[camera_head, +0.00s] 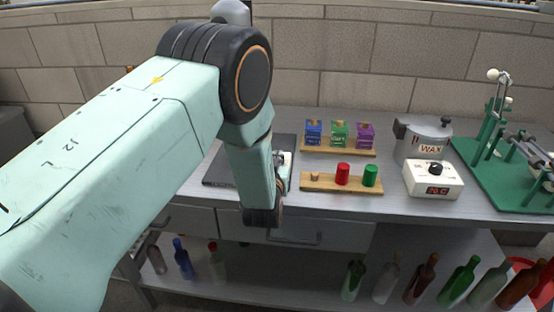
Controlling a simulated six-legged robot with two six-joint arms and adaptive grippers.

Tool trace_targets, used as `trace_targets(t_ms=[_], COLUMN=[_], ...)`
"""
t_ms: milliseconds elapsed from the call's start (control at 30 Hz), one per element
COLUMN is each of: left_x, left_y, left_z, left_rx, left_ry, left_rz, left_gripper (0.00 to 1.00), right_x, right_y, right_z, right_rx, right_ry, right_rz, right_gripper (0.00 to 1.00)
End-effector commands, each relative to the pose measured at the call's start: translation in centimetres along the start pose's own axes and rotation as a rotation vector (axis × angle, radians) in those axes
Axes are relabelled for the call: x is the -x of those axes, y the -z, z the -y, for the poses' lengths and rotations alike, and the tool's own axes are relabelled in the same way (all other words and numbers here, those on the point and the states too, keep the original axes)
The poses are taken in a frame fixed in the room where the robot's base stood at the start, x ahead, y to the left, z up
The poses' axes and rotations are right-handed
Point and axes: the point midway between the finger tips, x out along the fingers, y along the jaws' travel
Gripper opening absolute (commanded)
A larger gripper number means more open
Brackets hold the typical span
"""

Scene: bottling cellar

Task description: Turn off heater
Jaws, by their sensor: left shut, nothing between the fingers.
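The heater control (434,178) is a white box on the right part of the bench, with a black knob (436,168) on top and a small display (438,191) lit in red on its front. The display text is too small to read surely. A grey metal pot marked WAX (424,143) stands just behind it. My left arm crosses the left half of the view. My left gripper (283,160) is mostly hidden behind my own arm, over the dark mat, well left of the heater control. It is shut and empty. My right gripper is not in view.
A wooden strip (315,184) with a red and a green cylinder lies between my gripper and the heater control. Behind it are blue, green and purple boxes (340,133) on another strip. A green corking stand (508,175) is at the right. Several bottles (427,275) stand on the lower shelf.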

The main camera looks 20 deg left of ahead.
Motion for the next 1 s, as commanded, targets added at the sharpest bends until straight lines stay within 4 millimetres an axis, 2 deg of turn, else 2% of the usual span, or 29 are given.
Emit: trace_targets(t_ms=[300, 467, 733, 867, 1000], left_x=[0.0, -0.4, -0.4, -0.6, -1.0], left_y=[0.0, -0.7, -0.4, 0.8, 3.3], left_z=[0.0, 0.0, 0.0, 0.1, 0.2], left_rx=[0.0, 0.001, 0.001, 0.001, 0.002], left_ry=[0.0, 0.001, 0.0, 0.001, 0.001], left_rz=[-0.001, -0.001, 0.0, -0.001, -0.004], left_gripper=[0.0, 0.0, 0.0, 0.0, 0.0], right_x=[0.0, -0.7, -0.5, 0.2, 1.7], right_y=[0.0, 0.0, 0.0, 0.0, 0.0], right_z=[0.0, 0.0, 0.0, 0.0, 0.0], right_rx=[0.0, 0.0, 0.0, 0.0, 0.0], right_ry=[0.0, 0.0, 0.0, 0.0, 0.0], right_rz=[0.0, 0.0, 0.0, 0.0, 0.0], right_gripper=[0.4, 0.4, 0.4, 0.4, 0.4])
